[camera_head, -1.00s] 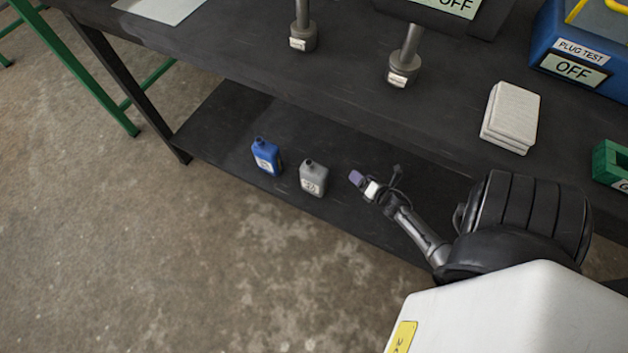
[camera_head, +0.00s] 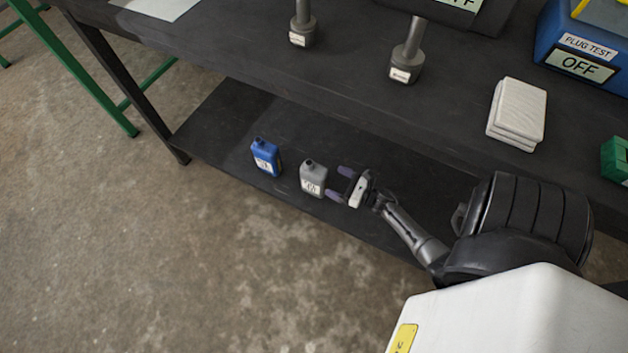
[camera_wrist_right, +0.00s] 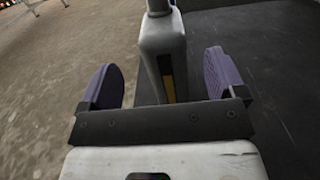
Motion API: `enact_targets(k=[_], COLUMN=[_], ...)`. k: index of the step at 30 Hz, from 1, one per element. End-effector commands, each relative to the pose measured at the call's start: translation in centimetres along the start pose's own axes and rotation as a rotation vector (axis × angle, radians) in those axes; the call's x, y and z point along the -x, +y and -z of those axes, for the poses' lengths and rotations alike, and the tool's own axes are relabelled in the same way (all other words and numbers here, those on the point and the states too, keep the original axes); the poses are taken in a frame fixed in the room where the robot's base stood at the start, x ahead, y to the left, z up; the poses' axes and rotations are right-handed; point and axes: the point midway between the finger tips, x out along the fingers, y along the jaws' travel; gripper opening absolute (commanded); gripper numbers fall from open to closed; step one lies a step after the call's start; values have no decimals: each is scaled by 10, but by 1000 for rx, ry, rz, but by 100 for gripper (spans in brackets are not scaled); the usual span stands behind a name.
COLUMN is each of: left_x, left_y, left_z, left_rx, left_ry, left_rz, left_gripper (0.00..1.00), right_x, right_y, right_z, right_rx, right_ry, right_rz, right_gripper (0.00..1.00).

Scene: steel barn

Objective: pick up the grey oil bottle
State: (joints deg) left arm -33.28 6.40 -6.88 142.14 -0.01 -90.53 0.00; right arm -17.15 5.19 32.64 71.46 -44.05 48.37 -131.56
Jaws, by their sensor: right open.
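The grey oil bottle (camera_head: 313,179) stands upright on the black lower shelf, with a white label on its front. My right gripper (camera_head: 338,183) is just to the right of it, fingers open and pointing left at the bottle. In the right wrist view the grey bottle (camera_wrist_right: 163,55) stands ahead, between the lines of the two purple fingers (camera_wrist_right: 165,85), with a gap on each side. Its lower part is hidden behind my gripper's front. My left gripper is not in view.
A blue bottle (camera_head: 265,157) stands left of the grey one on the lower shelf (camera_head: 222,122). The black tabletop (camera_head: 240,55) overhangs from above, carrying two grey metal posts, a stack of white pads (camera_head: 517,113) and a blue plug tester (camera_head: 583,50). The concrete floor in front is clear.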

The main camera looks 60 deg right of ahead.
Motion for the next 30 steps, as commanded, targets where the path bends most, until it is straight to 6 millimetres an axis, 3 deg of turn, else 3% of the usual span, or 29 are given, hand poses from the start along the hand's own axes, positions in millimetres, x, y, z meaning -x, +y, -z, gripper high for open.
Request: enact_targets(k=[3,11,21,30], left_x=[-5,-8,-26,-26], left_y=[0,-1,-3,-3], left_z=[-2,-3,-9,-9], left_rx=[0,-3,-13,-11], left_ry=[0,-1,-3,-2], left_rz=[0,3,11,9], left_gripper=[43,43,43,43], right_x=[-13,-26,-66,-74], right_y=[0,0,-3,-2], right_z=[1,1,-3,-4], right_rx=[0,0,-1,-2], right_ry=[-1,1,0,2], right_rz=[0,-1,0,1], right_gripper=[89,89,89,89])
